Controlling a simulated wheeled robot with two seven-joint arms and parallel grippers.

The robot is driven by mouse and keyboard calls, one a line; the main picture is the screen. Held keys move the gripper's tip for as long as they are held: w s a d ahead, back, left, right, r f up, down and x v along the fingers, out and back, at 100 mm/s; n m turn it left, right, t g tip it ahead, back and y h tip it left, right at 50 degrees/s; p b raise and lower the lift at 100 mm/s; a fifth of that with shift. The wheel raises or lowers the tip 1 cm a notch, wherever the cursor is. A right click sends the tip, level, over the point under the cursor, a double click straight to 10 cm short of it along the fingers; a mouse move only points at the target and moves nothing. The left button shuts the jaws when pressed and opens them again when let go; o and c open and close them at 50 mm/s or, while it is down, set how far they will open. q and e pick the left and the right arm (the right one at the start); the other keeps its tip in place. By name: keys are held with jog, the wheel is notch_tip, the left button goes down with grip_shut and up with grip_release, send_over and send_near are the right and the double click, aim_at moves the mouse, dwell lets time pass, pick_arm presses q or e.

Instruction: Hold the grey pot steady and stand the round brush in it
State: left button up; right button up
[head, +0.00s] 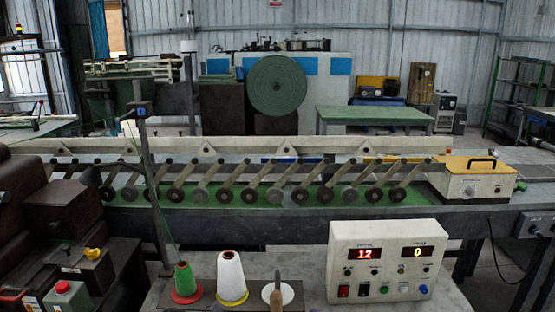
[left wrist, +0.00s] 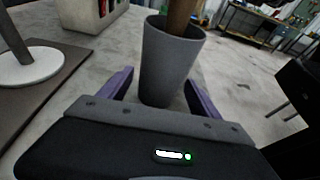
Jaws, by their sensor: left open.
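In the left wrist view a grey tapered pot (left wrist: 168,68) stands upright on the grey table top. My left gripper (left wrist: 160,86) is open, with one purple finger on each side of the pot's lower part. I cannot tell whether the fingers touch it. A brown cylindrical thing (left wrist: 181,17) shows at the pot's mouth and runs out of the top of the picture. It may be part of the round brush; its lower end is hidden. I do not make out the pot or either gripper in the head view. My right gripper is not in view.
A control box with red displays (head: 386,262) stands on the near table, right of a white thread cone (head: 232,277) and a green cone (head: 185,278). In the left wrist view a post on a white disc (left wrist: 28,68) stands left of the pot, on a dark mat.

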pick_arm(q)
jog(key=v, duration=1.1)
jog(key=shift+a+r, duration=0.1)
jog(key=shift+a, duration=0.2)
